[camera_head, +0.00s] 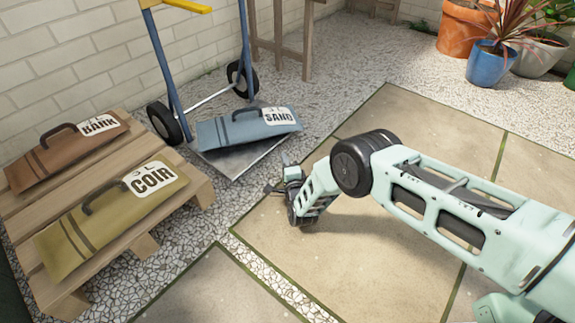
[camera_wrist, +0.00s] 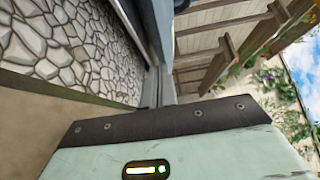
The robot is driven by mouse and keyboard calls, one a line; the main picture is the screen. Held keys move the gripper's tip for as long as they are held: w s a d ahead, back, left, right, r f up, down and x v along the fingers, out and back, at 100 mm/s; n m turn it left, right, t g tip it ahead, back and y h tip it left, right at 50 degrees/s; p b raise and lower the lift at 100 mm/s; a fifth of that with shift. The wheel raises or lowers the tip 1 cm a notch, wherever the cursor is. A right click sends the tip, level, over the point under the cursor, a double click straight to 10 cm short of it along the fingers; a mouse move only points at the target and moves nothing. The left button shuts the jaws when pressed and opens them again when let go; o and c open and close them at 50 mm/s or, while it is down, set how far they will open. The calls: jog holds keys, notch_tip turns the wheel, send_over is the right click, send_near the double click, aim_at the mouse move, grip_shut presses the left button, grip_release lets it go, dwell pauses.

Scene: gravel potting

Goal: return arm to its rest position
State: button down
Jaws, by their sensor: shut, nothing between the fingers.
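My arm reaches in from the right of the head view, bent down at a black joint. My gripper (camera_head: 272,188) is at its far end, low over the paving near the gravel strip. It is shut and empty. It is just right of the hand truck's metal toe plate (camera_head: 236,160), apart from the bags. In the wrist view the mint-green wrist housing (camera_wrist: 180,155) with a lit indicator fills the lower part.
A blue SAND bag (camera_head: 240,128) lies on the hand truck (camera_head: 172,75). A brown BARK bag (camera_head: 62,152) and an olive COIR bag (camera_head: 105,215) lie on a wooden pallet (camera_head: 190,185). Potted plants, including a blue pot (camera_head: 487,64), stand back right. The central paving (camera_head: 400,120) is clear.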

jog(key=shift+s+d, duration=0.1)
jog(key=shift+s, duration=0.25)
dwell(0.3)
jog(key=s+a+r+n+g+p, duration=0.1)
jog(key=a+r+n+g+p, duration=0.15)
jog(key=r, duration=0.65)
jog(key=s+a+r+n+g+y+p, duration=0.1)
jog(key=a+r+n+g+p, duration=0.15)
jog(key=r, duration=0.65)
jog(key=s+a+r+n+g+p, duration=0.1)
jog(key=r+n+g+p, duration=0.25)
jog(key=r, duration=0.65)
jog(key=s+d+r+n+g+p, duration=0.3)
jog(key=s+r+n+g+p, duration=0.15)
jog(key=s+r, duration=0.85)
jog(key=s+d+r+n+g+h+p, duration=0.1)
jog(key=s+d+r+n+h+p, duration=0.15)
jog(key=s+d+r, duration=0.55)
jog(key=s+d+r+n+g+h+p, duration=0.1)
jog(key=s+d+r+n+g+p, duration=0.25)
jog(key=s, duration=0.65)
jog(key=s+d+r+n+h+p, duration=0.25)
jog(key=s+d+r, duration=0.25)
jog(key=s+d, duration=0.4)
notch_tip(320, 180, up, 38)
jog(key=p, duration=3.7)
jog(key=shift+a+n+y+p, duration=0.2)
jog(key=shift+n+y+p, duration=0.1)
jog(key=shift+n, duration=0.15)
